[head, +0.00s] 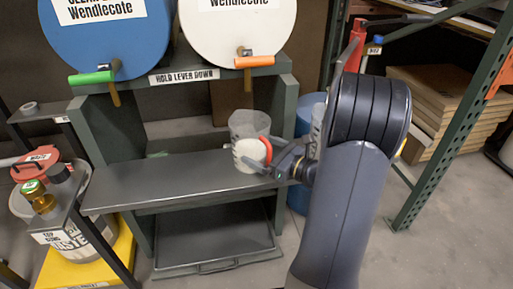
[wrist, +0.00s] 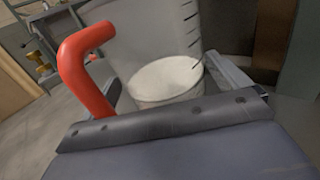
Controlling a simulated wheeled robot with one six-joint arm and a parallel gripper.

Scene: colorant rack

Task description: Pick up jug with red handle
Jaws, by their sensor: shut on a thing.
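The jug (head: 249,130) is translucent with a red handle (head: 267,150) and pale white contents in its lower part. It is upright above the right part of the grey shelf; I cannot tell whether its base touches the shelf. My gripper (head: 272,165) comes from the right and is shut on the jug at its handle side. In the wrist view the jug (wrist: 150,45) shows close up, with dark graduation marks, the pale contents and the red handle (wrist: 80,65) at left. The fingertips are partly hidden there.
The grey shelf (head: 150,180) is clear to the left. Above stand a blue drum (head: 110,40) with a green lever (head: 91,77) and a white drum (head: 235,30) with an orange lever (head: 254,62). A blue barrel (head: 299,200) and green rack post (head: 450,125) stand right.

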